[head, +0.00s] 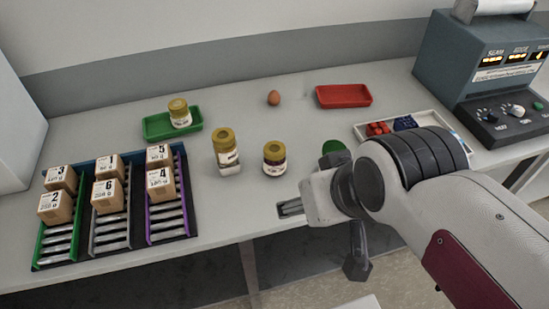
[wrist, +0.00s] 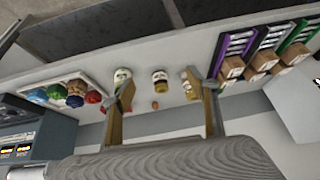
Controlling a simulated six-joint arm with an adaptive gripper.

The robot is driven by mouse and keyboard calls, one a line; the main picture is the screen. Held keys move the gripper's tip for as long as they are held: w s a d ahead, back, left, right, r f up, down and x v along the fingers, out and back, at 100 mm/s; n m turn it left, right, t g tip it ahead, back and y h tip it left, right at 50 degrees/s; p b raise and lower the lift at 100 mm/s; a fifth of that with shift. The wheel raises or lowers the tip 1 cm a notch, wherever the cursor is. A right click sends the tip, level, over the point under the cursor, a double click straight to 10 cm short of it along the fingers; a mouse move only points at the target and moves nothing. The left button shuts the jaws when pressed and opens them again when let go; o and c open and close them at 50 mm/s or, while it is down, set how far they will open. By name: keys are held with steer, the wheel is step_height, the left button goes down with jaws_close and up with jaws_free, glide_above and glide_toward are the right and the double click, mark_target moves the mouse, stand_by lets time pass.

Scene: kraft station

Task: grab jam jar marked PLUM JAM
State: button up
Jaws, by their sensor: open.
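Three jars with yellowish lids show in the head view. A short jar with dark contents (head: 275,160) stands right of centre. A taller jar (head: 227,155) stands left of it, and another jar (head: 180,116) sits in a green tray (head: 155,127). Their labels are too small to read, so I cannot tell which says PLUM JAM. My gripper (wrist: 163,95) is open and empty, apart from the jars, near the table's front edge.
Numbered boxes (head: 107,165) sit on a rack with coloured lanes at left. A brown egg (head: 273,98) and a red tray (head: 343,96) lie at the back. A white tray (head: 365,134) with small coloured items and a grey machine (head: 490,75) stand at right.

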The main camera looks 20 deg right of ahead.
mark_target(274, 155)
steer(key=w+a+f+m+t+y, duration=0.1)
steer(key=w+a+t, duration=0.1)
steer(key=w+a, duration=0.45)
steer(key=w+a+f+m+t+y, duration=0.1)
steer(key=w+a, duration=0.2)
steer(key=w, duration=0.7)
steer(key=shift+w+d+f+m+t+h, duration=0.45)
steer(key=shift+w+d+f+m+h, duration=0.45)
steer(key=shift+f+h, duration=0.7)
steer(key=shift+w+d+f+m+t+h, duration=0.6)
steer(key=shift+w+d+f+h, duration=0.5)
steer(key=shift+f, duration=0.85)
steer(key=shift+w+d+f+m+t+h, duration=0.35)
steer(key=shift+w+d+f+m+h, duration=0.6)
steer(key=shift+f+h, duration=0.75)
steer(key=shift+s+d+f+h, duration=0.3)
steer(key=shift+s+d+h, duration=0.2)
steer(key=shift+s, duration=0.1)
steer(key=shift+s+d+h, duration=0.25)
steer(key=shift+s+h, duration=0.05)
steer(key=shift+h, duration=0.2)
steer(key=shift+x, duration=1.3)
